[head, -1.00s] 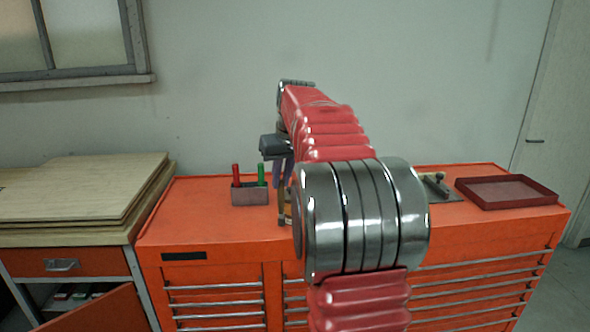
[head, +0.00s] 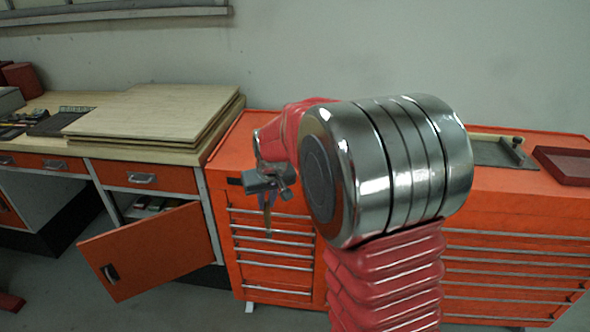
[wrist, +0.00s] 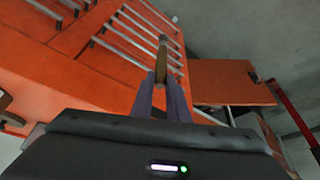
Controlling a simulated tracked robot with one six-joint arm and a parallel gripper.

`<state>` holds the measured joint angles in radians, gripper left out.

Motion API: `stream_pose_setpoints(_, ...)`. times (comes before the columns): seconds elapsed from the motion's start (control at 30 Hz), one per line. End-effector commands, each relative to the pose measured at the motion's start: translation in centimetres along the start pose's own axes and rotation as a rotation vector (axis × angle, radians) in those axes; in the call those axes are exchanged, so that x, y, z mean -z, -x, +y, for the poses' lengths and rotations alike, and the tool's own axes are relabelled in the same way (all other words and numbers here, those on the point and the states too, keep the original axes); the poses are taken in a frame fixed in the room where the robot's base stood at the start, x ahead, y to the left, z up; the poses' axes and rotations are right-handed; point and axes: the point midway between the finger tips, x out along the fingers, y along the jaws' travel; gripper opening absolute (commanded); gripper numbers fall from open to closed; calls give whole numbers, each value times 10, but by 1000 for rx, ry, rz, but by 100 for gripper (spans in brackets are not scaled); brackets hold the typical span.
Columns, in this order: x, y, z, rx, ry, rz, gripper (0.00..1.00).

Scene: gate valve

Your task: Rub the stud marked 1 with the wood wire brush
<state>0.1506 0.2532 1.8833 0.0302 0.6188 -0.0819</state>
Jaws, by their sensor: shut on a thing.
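My gripper (head: 268,200) shows in the head view in front of the left end of the orange cabinet, fingers pointing down. In the wrist view its two fingers (wrist: 162,95) are shut on a slim brown wooden tool with a grey end, which looks like the wood wire brush (wrist: 161,70). The brush points away from the gripper, in front of the drawer fronts. Its bristles are too small to make out. No stud marked 1 can be made out in either view.
The orange drawer cabinet (head: 262,275) stands below my arm, its top partly hidden by it. A cupboard door (head: 150,250) hangs open at left, below stacked boards (head: 150,115). A dark red tray (head: 566,165) and a grey plate (head: 498,153) lie on the cabinet's right.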

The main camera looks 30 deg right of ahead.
Motion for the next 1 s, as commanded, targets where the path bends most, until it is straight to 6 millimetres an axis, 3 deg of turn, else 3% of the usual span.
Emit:
stream_pose_setpoints(0.1, -28, -20, -39, 17, 39, -2, 0)
stream_pose_setpoints(0.3, -61, -38, -77, 36, 77, 4, 0)
stream_pose_setpoints(1.0, -68, -42, -85, 41, 85, 6, 0)
